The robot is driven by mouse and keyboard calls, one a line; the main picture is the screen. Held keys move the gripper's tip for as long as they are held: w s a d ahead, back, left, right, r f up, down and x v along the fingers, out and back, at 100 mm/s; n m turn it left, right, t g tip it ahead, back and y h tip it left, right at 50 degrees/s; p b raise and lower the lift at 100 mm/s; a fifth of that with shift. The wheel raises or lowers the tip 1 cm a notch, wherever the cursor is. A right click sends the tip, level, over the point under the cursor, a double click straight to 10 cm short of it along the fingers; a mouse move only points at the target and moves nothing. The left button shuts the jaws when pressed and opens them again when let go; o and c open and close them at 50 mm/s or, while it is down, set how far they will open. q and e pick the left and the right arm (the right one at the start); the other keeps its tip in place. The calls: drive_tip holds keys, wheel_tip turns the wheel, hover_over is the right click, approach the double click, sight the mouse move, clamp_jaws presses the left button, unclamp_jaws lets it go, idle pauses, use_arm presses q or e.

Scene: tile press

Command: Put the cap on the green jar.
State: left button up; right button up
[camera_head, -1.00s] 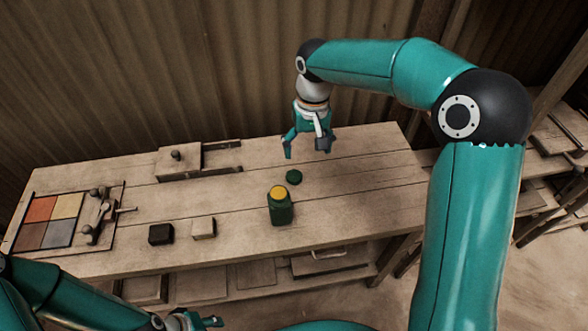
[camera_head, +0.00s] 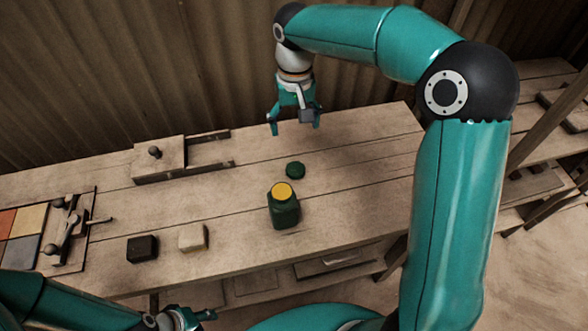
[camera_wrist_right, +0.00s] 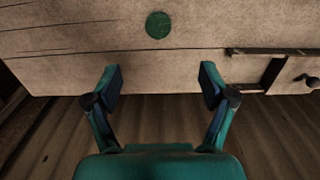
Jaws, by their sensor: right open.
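The green jar (camera_head: 284,212) stands upright on the wooden bench, with yellow showing at its top. The dark green round cap (camera_head: 295,170) lies flat on the bench just behind the jar, apart from it. The cap also shows at the top of the right wrist view (camera_wrist_right: 158,25). My right gripper (camera_head: 295,126) is open and empty, above the back of the bench and behind the cap. In the right wrist view its spread fingers (camera_wrist_right: 160,74) have nothing between them. My left gripper (camera_head: 192,320) shows partly at the bottom edge; its jaw state is unclear.
A black block (camera_head: 142,249) and a pale block (camera_head: 193,238) sit left of the jar. A wooden slide fixture with a knob (camera_head: 158,160) stands at the back left. A tile press with coloured tiles (camera_head: 25,222) is at the far left. The bench right of the jar is clear.

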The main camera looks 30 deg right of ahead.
hover_over(295, 168)
drive_tip(key=f, duration=0.7)
drive_tip(key=s+f, duration=0.1)
drive_tip(key=f, duration=0.3)
drive_tip(key=shift+f, duration=0.3)
drive_tip(key=shift+w+f+p, duration=0.1)
drive_tip(key=shift+p, duration=0.2)
drive_tip(key=shift+f, duration=0.3)
drive_tip(key=f, duration=0.1)
drive_tip(key=f+p, duration=0.1)
drive_tip(key=f, duration=0.1)
drive_tip(key=shift+w+f, duration=0.25)
drive_tip(key=shift+w, duration=0.1)
drive_tip(key=shift+f, duration=0.45)
drive_tip(key=c, duration=0.8)
